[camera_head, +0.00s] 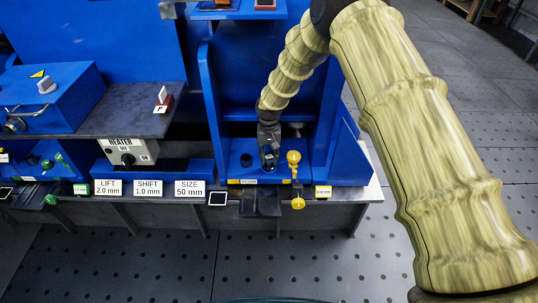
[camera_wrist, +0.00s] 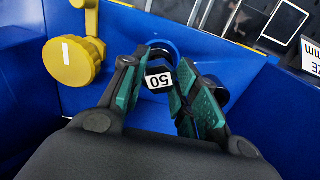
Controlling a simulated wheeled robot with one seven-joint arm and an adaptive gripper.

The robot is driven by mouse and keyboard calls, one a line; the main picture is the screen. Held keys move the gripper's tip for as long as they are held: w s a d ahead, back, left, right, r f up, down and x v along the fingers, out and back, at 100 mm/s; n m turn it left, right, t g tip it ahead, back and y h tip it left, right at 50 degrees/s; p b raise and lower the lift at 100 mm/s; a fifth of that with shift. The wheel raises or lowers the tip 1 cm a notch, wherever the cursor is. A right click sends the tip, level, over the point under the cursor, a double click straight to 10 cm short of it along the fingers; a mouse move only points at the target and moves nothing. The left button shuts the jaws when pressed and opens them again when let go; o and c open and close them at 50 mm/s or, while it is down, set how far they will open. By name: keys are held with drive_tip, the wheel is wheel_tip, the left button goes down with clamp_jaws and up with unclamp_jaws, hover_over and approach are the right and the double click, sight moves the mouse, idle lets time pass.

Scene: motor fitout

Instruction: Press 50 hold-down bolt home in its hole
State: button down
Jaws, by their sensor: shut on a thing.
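My gripper (camera_wrist: 160,84) is shut on the 50 hold-down bolt (camera_wrist: 158,79), a dark piece with a white label reading "50", upside down in the wrist view. The bolt is between the teal finger pads. Just beyond it is a round blue rim (camera_wrist: 163,47) on the blue base; whether the bolt's lower end is in a hole there is hidden. A second round opening shows partly behind the right finger. In the head view my gripper (camera_head: 268,158) points down over the blue fixture's base (camera_head: 330,172); the bolt is too small to make out there.
A yellow knob (camera_wrist: 73,61) on a yellow arm stands close to the left finger; yellow parts also show in the head view (camera_head: 293,157). Blue side walls (camera_head: 210,95) flank my arm. Left are a heater box (camera_head: 128,152) and labels for lift, shift and size (camera_head: 188,189).

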sight(269, 157)
drive_tip(key=shift+f+b, duration=0.3)
drive_tip(key=shift+f, duration=1)
drive_tip(key=c, duration=1)
unclamp_jaws()
drive_tip(key=shift+r, duration=0.1)
drive_tip(key=shift+r, duration=3.6)
